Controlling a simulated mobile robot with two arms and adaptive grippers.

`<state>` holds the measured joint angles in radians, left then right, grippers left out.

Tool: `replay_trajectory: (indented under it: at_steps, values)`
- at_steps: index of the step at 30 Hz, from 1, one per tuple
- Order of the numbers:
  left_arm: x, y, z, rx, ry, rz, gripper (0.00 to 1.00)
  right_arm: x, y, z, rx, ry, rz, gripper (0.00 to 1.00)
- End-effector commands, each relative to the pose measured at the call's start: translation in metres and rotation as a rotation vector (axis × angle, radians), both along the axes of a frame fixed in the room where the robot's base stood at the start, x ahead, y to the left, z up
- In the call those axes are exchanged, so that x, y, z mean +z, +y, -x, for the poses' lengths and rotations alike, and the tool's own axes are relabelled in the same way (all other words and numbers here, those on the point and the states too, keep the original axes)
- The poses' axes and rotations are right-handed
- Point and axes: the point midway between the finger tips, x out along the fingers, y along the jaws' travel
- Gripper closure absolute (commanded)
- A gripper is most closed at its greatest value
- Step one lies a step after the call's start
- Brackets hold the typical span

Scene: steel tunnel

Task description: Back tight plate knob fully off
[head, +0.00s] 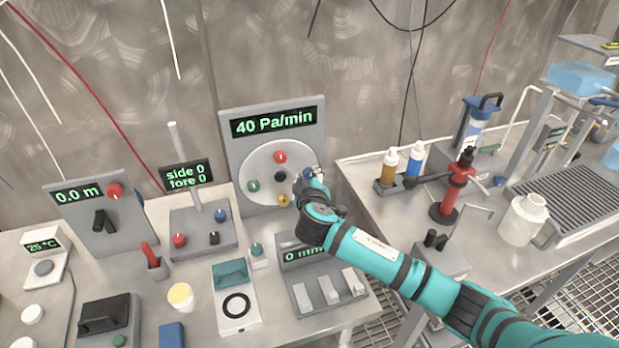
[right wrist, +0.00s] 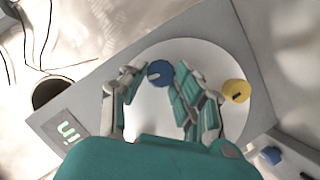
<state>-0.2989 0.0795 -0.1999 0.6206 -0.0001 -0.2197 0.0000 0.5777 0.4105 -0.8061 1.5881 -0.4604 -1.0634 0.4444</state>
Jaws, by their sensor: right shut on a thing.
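A grey upright panel (head: 229,150) carries a round pale plate (head: 262,164) with red (head: 280,157), green (head: 253,186), black (head: 281,177), yellow (head: 284,200) and blue (head: 308,172) knobs. Its display (head: 273,122) reads "40 Pa/min". My right gripper (head: 307,180) is at the plate's right side, shut on the blue knob. Nothing visible marks which knob is tight. My left gripper is out of view.
A "0 mm" box with levers (head: 326,290) stands below my right arm. A "side 0 fore 0" unit (head: 196,229) is left of the panel. A red clamp stand (head: 453,190), bottles (head: 415,160) and a white jug (head: 523,220) stand on the right bench.

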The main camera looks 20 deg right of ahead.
Motion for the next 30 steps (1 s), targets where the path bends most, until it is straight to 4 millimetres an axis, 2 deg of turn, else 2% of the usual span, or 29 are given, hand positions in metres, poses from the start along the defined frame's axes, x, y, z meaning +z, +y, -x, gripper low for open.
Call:
replay_trajectory:
  at_steps: [7, 16, 17, 21, 22, 30]
  values:
    - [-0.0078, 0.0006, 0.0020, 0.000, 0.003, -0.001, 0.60, -0.0041, 0.0021, 0.0003, 0.000, -0.007, 0.232, 1.00]
    - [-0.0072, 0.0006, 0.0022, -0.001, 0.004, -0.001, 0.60, -0.0024, 0.0014, 0.0002, 0.000, -0.008, 0.263, 1.00]
    - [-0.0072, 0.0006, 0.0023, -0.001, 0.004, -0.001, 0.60, -0.0025, 0.0015, 0.0002, 0.000, -0.008, 0.263, 0.68]
    - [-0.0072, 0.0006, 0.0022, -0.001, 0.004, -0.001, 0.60, -0.0024, 0.0014, 0.0002, 0.000, -0.008, 0.262, 0.50]
    - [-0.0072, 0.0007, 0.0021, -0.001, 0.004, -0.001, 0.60, -0.0024, 0.0014, 0.0002, 0.000, -0.008, 0.262, 0.47]
    - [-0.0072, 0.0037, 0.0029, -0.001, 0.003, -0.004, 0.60, -0.0021, 0.0018, 0.0008, 0.000, -0.009, 0.261, 0.47]
